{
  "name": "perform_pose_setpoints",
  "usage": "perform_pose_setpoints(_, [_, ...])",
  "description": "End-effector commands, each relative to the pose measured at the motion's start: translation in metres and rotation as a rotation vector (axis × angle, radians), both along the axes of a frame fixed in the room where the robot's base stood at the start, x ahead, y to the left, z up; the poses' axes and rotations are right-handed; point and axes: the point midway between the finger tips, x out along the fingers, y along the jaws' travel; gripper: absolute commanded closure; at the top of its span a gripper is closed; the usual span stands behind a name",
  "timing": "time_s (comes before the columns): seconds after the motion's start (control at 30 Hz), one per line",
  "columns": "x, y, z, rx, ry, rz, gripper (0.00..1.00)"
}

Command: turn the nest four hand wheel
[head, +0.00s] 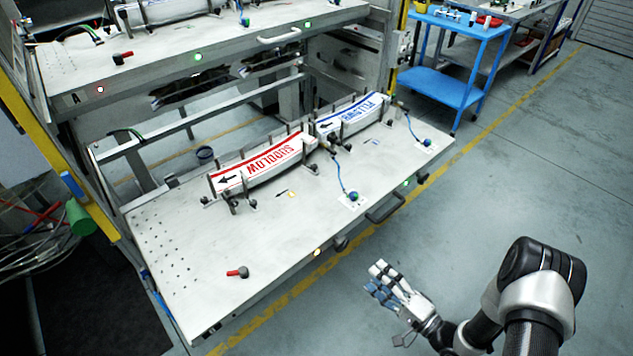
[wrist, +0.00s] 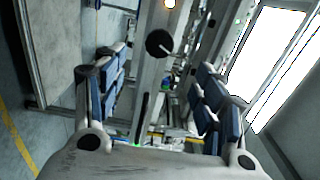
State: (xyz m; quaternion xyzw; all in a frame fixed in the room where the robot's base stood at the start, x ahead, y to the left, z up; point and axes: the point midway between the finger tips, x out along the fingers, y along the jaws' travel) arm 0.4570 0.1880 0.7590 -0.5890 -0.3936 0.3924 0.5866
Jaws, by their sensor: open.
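A dark round hand wheel (head: 340,243) sits on the front edge of the pulled-out lower shelf, beside an amber light (head: 317,252). A second dark knob (head: 422,178) is farther right on the same edge, near a green light (head: 406,183). I cannot read which one belongs to nest four. My gripper (head: 376,280) is open and empty, in front of the shelf edge and apart from it. In the wrist view a dark round wheel (wrist: 159,43) with a pale handle shows ahead, between and beyond the open fingers (wrist: 163,75).
The lower shelf (head: 180,265) holds a red-lettered label magazine (head: 265,165) and a blue-lettered one (head: 352,118). A dark bar handle (head: 386,208) projects between the two knobs. A red-handled clamp (head: 238,271) lies front left. A blue cart (head: 460,55) stands behind. Floor right is clear.

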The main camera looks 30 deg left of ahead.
Motion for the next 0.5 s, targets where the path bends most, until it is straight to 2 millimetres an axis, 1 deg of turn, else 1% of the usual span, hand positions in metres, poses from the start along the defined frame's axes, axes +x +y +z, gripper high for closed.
perform_pose_setpoints(0.07, [0.0, -0.002, 0.0, -0.014, -0.034, -0.001, 0.36])
perform_pose_setpoints(0.17, [-0.001, -0.006, 0.001, -0.067, -0.162, -0.001, 0.36])
perform_pose_setpoints(0.27, [-0.003, -0.014, 0.002, -0.159, -0.382, -0.003, 0.36])
perform_pose_setpoints(0.4, [-0.007, -0.027, 0.002, -0.315, -0.757, -0.003, 0.36])
perform_pose_setpoints(0.5, [-0.01, -0.034, 0.001, -0.418, -1.006, -0.002, 0.36])
